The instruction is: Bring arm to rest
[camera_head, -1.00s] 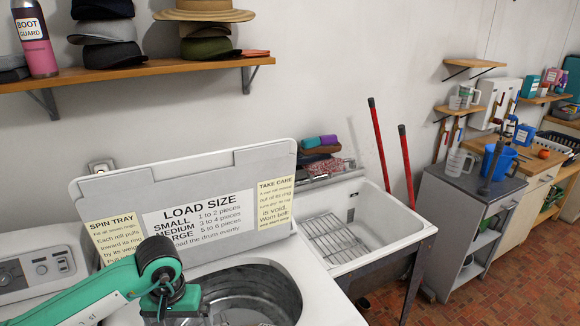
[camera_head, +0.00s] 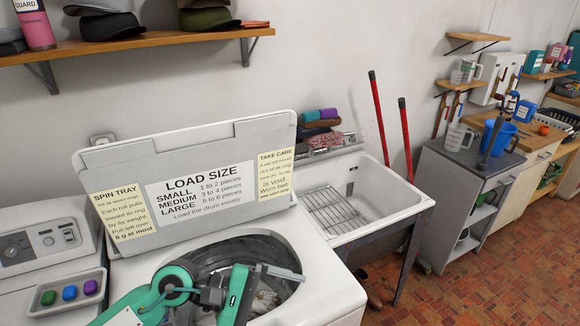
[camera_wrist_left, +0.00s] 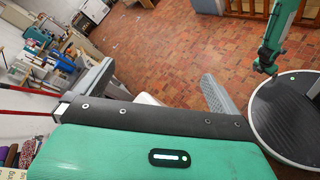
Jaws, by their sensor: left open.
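My left arm reaches in from the bottom of the head view, and its green gripper (camera_head: 278,272) is above the open drum (camera_head: 205,262) of the white washer. In the left wrist view the two grey fingers (camera_wrist_left: 160,92) stand wide apart with nothing between them. The drum holds some whitish cloth (camera_head: 264,300), partly hidden by the gripper. A small grey tray (camera_head: 62,309) on the left of the washer holds a green, a blue and a purple roll.
The raised lid (camera_head: 185,140) with the load-size sign stands behind the drum. A white utility tub (camera_head: 375,190) with a wire rack is to the right, with two red-handled tools (camera_head: 378,115) behind it. A grey cabinet (camera_head: 450,190) stands farther right. Brick floor (camera_head: 500,270) is open at lower right.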

